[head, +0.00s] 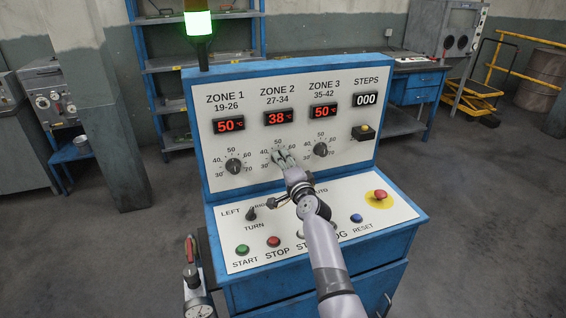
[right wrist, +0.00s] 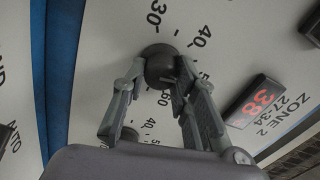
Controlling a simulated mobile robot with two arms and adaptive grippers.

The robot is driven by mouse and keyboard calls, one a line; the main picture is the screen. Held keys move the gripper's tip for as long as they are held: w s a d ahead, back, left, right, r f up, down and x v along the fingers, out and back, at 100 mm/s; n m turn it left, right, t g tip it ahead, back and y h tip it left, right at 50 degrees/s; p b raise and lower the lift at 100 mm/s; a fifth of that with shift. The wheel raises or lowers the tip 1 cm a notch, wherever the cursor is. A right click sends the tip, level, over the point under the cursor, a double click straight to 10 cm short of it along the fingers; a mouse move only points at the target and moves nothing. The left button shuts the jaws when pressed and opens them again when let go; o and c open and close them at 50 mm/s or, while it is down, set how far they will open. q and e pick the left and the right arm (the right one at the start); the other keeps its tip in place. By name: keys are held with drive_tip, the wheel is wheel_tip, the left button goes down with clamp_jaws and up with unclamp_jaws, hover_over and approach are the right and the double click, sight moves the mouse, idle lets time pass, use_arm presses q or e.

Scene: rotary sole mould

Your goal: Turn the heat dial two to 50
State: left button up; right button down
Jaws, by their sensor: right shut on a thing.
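Heat dial two is a dark round knob on the white panel under the ZONE 2 label; in the right wrist view it (right wrist: 160,62) sits between my fingers, with scale figures around it. Its pointer is hidden in both views. The red zone 2 display (head: 279,118) reads 38 °C; it also shows in the right wrist view (right wrist: 255,102). My right gripper (head: 280,158) reaches the panel at dial two and is shut on the knob; it covers the dial in the head view. My left gripper is not in view.
Dial one (head: 234,167) and dial three (head: 321,149) flank dial two; both displays read 50. Below, the sloped desk carries a turn switch (head: 251,214), a green start button (head: 242,250), a red stop button (head: 273,241), a blue reset button (head: 356,217) and a red mushroom button (head: 380,195).

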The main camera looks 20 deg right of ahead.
drive_tip(key=shift+m, duration=1)
drive_tip(key=shift+f, duration=0.1)
drive_tip(key=c, duration=1.3)
unclamp_jaws()
